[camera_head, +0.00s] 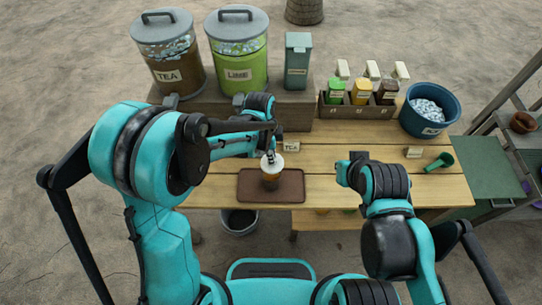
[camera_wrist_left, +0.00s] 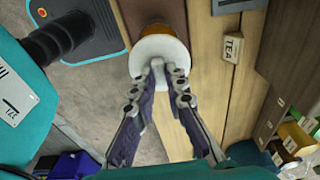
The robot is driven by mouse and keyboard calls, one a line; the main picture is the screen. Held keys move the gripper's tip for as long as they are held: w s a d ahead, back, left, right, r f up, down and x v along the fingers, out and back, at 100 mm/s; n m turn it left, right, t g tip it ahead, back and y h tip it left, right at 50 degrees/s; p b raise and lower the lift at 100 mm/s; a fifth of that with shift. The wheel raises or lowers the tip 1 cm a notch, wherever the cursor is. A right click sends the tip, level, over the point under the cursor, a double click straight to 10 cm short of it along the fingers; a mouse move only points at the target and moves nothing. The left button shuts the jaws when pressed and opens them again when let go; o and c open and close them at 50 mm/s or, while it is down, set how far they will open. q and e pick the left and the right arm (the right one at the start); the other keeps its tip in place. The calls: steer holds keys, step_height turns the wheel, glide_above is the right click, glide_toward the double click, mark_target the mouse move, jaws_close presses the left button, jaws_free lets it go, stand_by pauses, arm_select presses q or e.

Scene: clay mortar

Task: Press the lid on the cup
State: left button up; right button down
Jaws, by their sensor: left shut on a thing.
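The cup (camera_head: 270,182), filled with a brown-orange drink, stands upright on the dark brown tray (camera_head: 292,192) in the head view. The round white lid (camera_head: 275,161) is at the cup's top. In the left wrist view the lid (camera_wrist_left: 150,52) covers most of the cup (camera_wrist_left: 155,28); whether it is fully seated I cannot tell. My left gripper (camera_head: 269,156) is above the cup; in the left wrist view its fingertips (camera_wrist_left: 157,65) are close together on the lid. My right gripper (camera_head: 347,168) is over the table, right of the tray; its fingers are not clear.
A TEA sign (camera_head: 291,146) stands behind the tray. TEA (camera_head: 172,62) and LIME (camera_head: 238,60) dispensers and a grey-green bin (camera_head: 298,60) line the back. Bottles (camera_head: 361,93), a blue ice bucket (camera_head: 445,115) and a green scoop (camera_head: 440,162) are to the right.

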arm_select(q)
steer(key=shift+f, duration=0.15)
steer(key=shift+a+f+b, duration=0.25)
steer(key=shift+f+b, duration=0.2)
steer(key=shift+f, duration=0.35)
steer(key=shift+d+f+b, duration=0.1)
steer(key=shift+f+b, duration=1.85)
steer(key=shift+f, duration=0.35)
steer(key=shift+f+b, duration=0.15)
steer(key=shift+b, duration=0.5)
steer(key=o, duration=1.3)
